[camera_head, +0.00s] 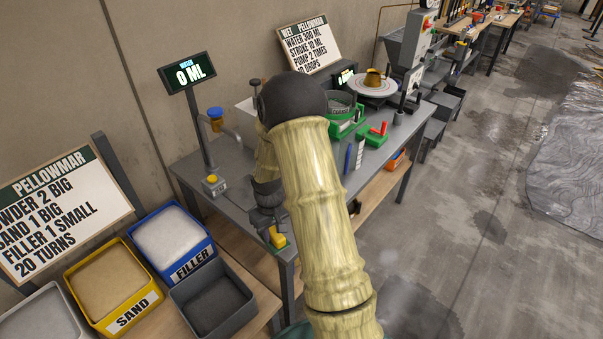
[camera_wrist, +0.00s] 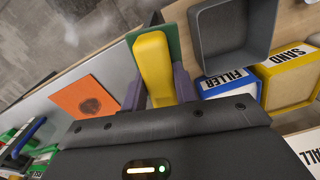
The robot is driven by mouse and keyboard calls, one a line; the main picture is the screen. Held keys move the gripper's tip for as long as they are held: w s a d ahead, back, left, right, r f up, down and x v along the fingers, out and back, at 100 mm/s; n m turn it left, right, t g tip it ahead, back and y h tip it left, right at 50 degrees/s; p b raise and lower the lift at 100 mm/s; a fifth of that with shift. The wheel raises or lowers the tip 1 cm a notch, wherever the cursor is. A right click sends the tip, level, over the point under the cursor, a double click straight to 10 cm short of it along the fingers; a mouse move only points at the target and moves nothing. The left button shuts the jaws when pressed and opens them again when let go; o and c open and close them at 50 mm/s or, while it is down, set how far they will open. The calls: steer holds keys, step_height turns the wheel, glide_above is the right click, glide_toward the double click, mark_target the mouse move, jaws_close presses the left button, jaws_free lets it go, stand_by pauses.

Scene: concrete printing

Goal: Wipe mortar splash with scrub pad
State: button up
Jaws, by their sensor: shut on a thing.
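The scrub pad has a yellow grip (camera_wrist: 152,62) with a green pad under it. My gripper (camera_wrist: 158,92) is shut on the yellow grip, with one dark finger on each side. In the head view, my gripper (camera_head: 268,222) holds the scrub pad (camera_head: 278,239) at the near corner of the grey table. The mortar splash (camera_wrist: 91,106) is a dark round blotch on an orange square (camera_wrist: 74,95) on the table, left of the pad in the wrist view and apart from it. In the head view my arm hides the splash.
A water display (camera_head: 188,75) and tap stand at the table's left. Green holders (camera_head: 345,122) and a turntable (camera_head: 372,86) stand farther back. The filler bin (camera_head: 205,250), sand bin (camera_head: 143,302) and an open grey bin (camera_head: 240,310) sit beside the near corner.

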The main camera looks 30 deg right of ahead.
steer(key=a+f+b, duration=0.3)
steer(key=f+b, duration=0.2)
steer(key=f, duration=0.4)
steer(key=a+f+m+b, duration=0.1)
steer(key=a+f+b, duration=0.3)
steer(key=f, duration=0.5)
steer(key=shift+s+f+m+b, duration=0.15)
steer(key=shift+s+m+b, duration=0.05)
steer(key=shift+m+b, duration=0.15)
steer(key=shift+s+a, duration=0.15)
